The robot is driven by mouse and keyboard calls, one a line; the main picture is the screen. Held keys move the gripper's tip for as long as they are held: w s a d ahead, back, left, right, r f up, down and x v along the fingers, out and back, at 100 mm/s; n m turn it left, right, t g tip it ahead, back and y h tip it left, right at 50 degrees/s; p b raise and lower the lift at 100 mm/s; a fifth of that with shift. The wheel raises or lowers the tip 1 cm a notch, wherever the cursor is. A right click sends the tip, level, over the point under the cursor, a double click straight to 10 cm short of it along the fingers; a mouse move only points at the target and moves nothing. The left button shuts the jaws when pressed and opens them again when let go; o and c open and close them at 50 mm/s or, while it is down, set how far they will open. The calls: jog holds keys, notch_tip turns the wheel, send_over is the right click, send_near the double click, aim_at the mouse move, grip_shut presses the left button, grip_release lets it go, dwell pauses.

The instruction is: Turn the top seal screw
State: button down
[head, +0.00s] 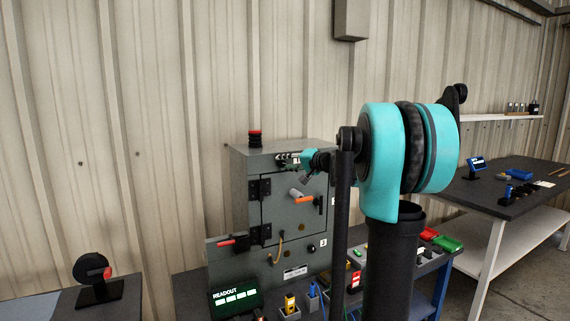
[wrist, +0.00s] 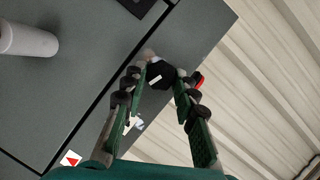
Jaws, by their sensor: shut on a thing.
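The top seal screw (wrist: 160,78) is a dark round knob with a white mark, on the grey face of the enclosure (wrist: 85,65) near its top edge. My gripper (wrist: 166,68) has one fingertip on either side of it and is shut on it. In the head view the enclosure (head: 242,180) stands on a bench, and my gripper (head: 286,159) is at the top of its front. There the fingers and arm hide most of the screw. The enclosure door (head: 285,220) is closed, as far as I can tell.
An orange handle (head: 303,200) and a pale cylinder (wrist: 28,40) stick out from the door. A readout (head: 236,299) and small coloured parts are on the bench below. Another table (head: 500,200) stands at right.

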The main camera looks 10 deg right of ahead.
dwell(0.4)
jog(key=c, duration=1.2)
grip_release()
jog(key=shift+d, duration=0.1)
jog(key=v, duration=1.2)
jog(key=shift+f, duration=0.1)
